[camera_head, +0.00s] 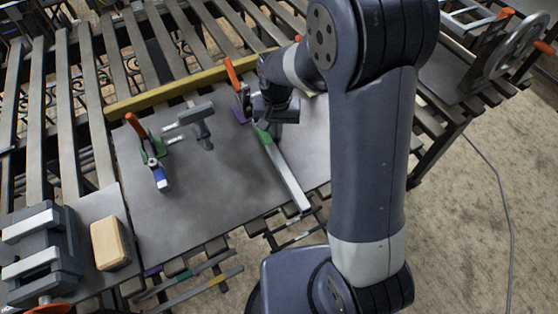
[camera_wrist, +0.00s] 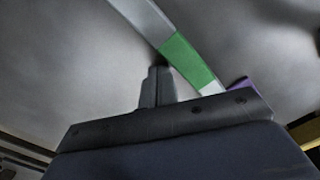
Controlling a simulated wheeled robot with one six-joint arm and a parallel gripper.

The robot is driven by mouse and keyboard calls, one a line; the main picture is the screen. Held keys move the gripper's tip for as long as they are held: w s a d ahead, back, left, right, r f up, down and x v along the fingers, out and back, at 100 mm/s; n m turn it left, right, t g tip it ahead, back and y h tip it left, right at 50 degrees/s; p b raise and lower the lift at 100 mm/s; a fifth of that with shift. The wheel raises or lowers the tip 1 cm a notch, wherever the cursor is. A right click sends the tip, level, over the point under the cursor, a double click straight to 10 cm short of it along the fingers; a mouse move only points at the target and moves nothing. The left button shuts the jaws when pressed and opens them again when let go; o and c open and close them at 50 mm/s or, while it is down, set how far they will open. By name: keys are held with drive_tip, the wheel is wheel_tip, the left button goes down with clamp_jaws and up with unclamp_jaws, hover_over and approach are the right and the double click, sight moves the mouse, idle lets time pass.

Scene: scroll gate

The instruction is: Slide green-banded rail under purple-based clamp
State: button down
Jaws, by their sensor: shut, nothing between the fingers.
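The green-banded rail (camera_head: 285,175) is a pale metal bar lying slantwise on the grey work plate, with its near end at the plate's front edge. Its green band (camera_head: 263,135) is near its far end, beside my gripper (camera_head: 272,118). In the wrist view the green band (camera_wrist: 187,60) shows just ahead of my shut, empty fingers (camera_wrist: 157,85). Whether they touch the rail I cannot tell. The purple-based clamp (camera_head: 240,112), with an orange handle, stands just left of the rail's far end. A bit of its purple base (camera_wrist: 243,84) shows in the wrist view.
A green-based clamp (camera_head: 150,150) with an orange handle stands on the plate's left. A grey toggle-like piece (camera_head: 198,125) stands between the clamps. A yellow bar (camera_head: 185,84) runs along the back. A vise (camera_head: 40,250) and wooden block (camera_head: 110,243) are at front left. The plate's middle is clear.

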drive_tip(key=shift+s+a, duration=0.25)
drive_tip(key=shift+a, duration=0.3)
drive_tip(key=shift+w+d, duration=0.25)
drive_tip(key=shift+d, duration=0.35)
drive_tip(key=shift+w+d, duration=0.25)
drive_tip(key=shift+d, duration=0.35)
wheel_tip(320, 180, up, 8)
drive_tip(key=p, duration=0.6)
drive_tip(key=shift+f, duration=0.1)
